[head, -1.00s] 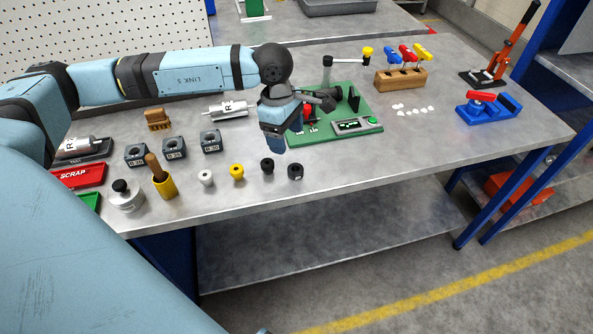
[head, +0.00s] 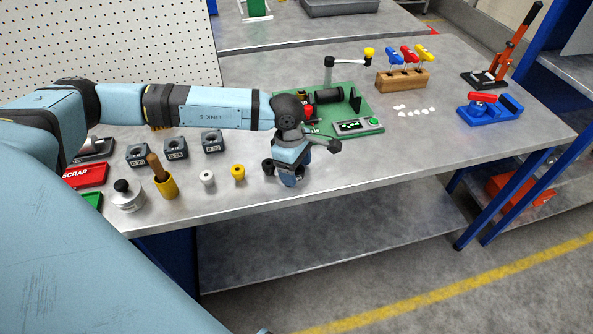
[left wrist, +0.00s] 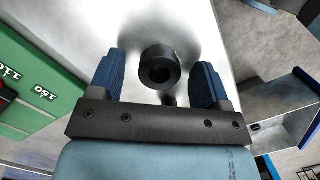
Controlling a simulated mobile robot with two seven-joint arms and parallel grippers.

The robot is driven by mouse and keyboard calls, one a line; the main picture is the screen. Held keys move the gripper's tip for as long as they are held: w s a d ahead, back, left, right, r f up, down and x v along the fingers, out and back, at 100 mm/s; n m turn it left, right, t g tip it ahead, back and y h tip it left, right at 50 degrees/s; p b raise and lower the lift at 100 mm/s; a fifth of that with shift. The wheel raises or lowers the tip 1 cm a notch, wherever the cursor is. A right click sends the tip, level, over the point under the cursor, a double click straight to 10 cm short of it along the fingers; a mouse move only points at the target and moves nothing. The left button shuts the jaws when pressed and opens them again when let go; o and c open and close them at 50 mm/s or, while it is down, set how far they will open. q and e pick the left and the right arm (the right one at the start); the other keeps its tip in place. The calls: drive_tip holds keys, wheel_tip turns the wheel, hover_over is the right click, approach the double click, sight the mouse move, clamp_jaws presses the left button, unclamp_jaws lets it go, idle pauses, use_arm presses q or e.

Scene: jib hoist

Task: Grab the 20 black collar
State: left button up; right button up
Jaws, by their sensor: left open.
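One black collar (head: 267,166) shows just left of my left gripper (head: 290,180) in the head view, partly covered by it. The other black collar at the right end of the row is hidden behind the gripper there. In the left wrist view a black collar with a round bore (left wrist: 158,57) stands between the two blue fingers of my left gripper (left wrist: 157,72), with a gap on each side. A small dark shape lies just below it, mostly hidden. No size mark is readable on the collars. My left gripper is open and empty. My right gripper is not in view.
A white collar (head: 207,178) and a yellow collar (head: 238,172) stand to the left. Grey blocks (head: 176,149) stand behind them. A green fixture board (head: 371,127) lies behind and right of the gripper.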

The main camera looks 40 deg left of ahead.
use_arm(q)
drive_tip(key=c, duration=1.1)
drive_tip(key=shift+r, duration=0.1)
